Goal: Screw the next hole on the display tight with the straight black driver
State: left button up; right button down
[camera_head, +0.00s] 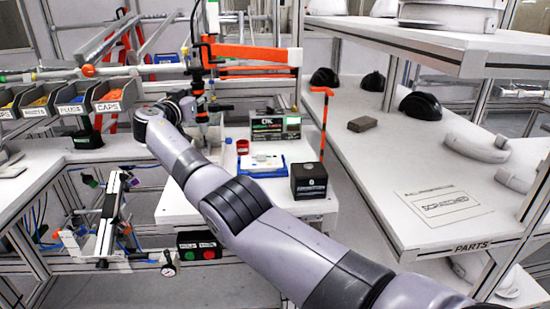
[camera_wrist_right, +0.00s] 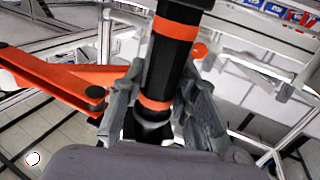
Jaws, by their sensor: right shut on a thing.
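The straight black driver (camera_wrist_right: 176,48), with orange bands, fills the middle of the right wrist view. In the head view the driver (camera_head: 197,82) stands upright below the orange arm. My right gripper (camera_wrist_right: 160,95) is shut around the driver; in the head view the gripper (camera_head: 201,106) is small beside its shaft. The driver's tip and any hole below it are too small or hidden to make out. My left gripper is not in view.
An orange jointed arm (camera_head: 250,53) spans above the table. A black box (camera_head: 308,180), a blue-edged tray (camera_head: 266,166) and a red cup (camera_head: 242,147) stand near my right arm. Black helmet shells (camera_head: 427,106) sit on the right shelf. Parts bins (camera_head: 68,104) line the left.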

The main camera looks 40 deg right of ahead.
aim_at(195, 78)
jog(key=shift+f, duration=0.3)
jog(key=shift+r+p, duration=1.15)
jog(key=shift+r, duration=1.05)
jog(key=shift+r+p, duration=0.7)
jog(key=shift+r, duration=0.2)
jog(key=shift+f, duration=0.1)
